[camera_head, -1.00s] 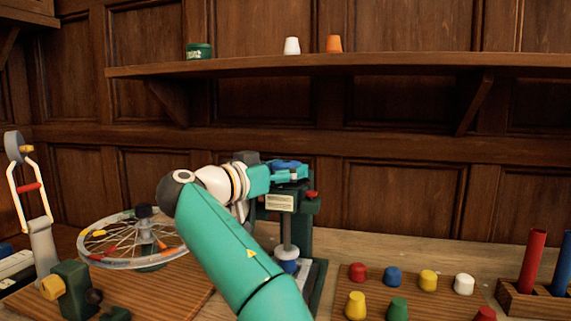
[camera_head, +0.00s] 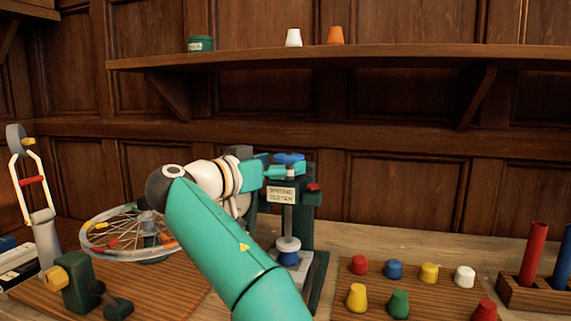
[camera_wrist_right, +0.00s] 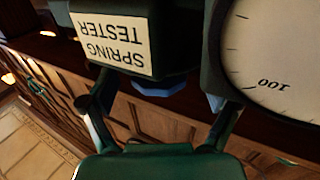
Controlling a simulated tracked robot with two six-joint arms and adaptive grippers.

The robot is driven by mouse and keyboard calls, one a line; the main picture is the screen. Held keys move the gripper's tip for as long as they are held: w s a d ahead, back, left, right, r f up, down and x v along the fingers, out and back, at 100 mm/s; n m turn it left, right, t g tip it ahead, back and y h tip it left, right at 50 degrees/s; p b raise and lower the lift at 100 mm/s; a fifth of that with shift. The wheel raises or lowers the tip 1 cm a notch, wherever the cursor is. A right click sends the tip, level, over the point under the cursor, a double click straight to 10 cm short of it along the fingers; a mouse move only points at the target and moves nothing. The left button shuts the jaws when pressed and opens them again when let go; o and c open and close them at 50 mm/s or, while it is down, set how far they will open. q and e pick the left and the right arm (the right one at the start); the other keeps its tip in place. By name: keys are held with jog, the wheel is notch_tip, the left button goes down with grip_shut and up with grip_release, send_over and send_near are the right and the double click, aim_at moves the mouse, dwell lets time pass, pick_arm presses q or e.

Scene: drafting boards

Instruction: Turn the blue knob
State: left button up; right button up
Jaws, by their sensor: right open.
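The blue knob (camera_head: 289,158) is at the top of the dark green spring tester (camera_head: 304,215), which stands upright on the bench. My right gripper (camera_head: 283,171) is at the tester's head, just below and beside the blue knob, and partly hides it. In the right wrist view, the gripper's fingers (camera_wrist_right: 160,103) are spread apart, with a dark blue part (camera_wrist_right: 160,88) between and beyond them. I cannot tell whether a finger touches the knob. The tester's label (camera_wrist_right: 112,40) and white dial (camera_wrist_right: 275,50) are close to the fingers in that view. My left gripper is not in view.
A spoked wheel (camera_head: 110,253) stands to the left. A board (camera_head: 380,306) with several colored pegs and a rack (camera_head: 525,295) with red and blue tubes are at the right. A shelf (camera_head: 400,58) runs along the wall above. My right arm crosses the front center.

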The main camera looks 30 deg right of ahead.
jog(key=v, duration=1)
jog(key=shift+a, duration=0.15)
